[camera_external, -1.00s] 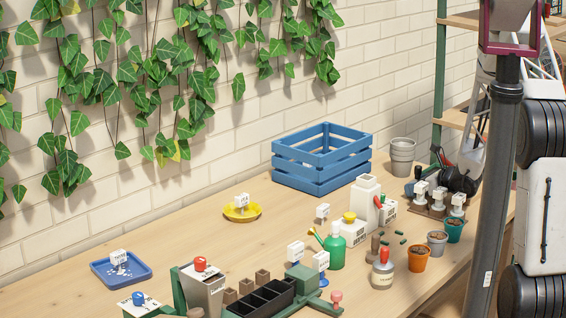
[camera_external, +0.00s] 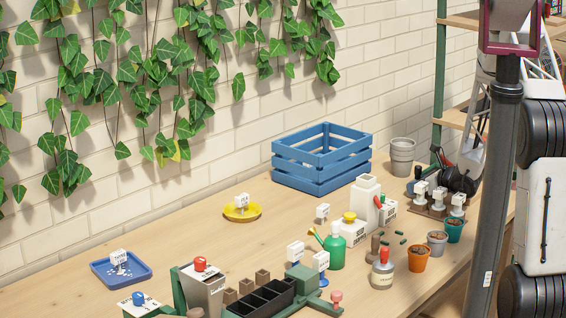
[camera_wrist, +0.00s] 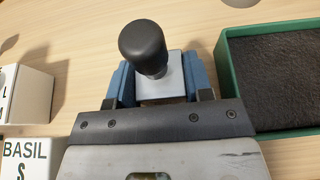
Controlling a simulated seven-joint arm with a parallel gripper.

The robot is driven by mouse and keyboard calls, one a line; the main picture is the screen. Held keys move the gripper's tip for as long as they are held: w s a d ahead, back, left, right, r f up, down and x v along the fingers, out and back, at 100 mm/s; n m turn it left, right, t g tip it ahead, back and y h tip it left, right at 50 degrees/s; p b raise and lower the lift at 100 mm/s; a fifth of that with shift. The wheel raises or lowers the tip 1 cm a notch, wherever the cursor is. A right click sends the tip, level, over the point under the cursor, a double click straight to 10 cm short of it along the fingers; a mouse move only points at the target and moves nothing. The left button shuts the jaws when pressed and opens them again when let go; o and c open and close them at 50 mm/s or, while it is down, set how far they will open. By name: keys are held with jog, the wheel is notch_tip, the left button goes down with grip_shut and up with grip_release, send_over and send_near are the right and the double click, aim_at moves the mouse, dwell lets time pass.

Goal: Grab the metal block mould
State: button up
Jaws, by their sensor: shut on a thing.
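The metal block mould (camera_wrist: 174,82) is a pale grey metal block with a black round-topped knob (camera_wrist: 142,42) standing on it. In the wrist view it sits between the blue fingers of my gripper (camera_wrist: 160,75), one finger on each side. My gripper is shut on the block, below the knob. The block's underside is hidden, so I cannot tell whether it touches the wooden table. In the external view my gripper and the mould cannot be made out clearly.
In the wrist view, a green-rimmed tray of dark soil (camera_wrist: 226,85) lies close on the right. A white block marked BASIL (camera_wrist: 25,160) and another white block (camera_wrist: 32,95) are at the left. The external view shows a blue crate (camera_external: 320,165) and several pots nearer the right.

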aim_at(420, 167)
jog(key=shift+r, duration=0.1)
jog(key=shift+r, duration=4.95)
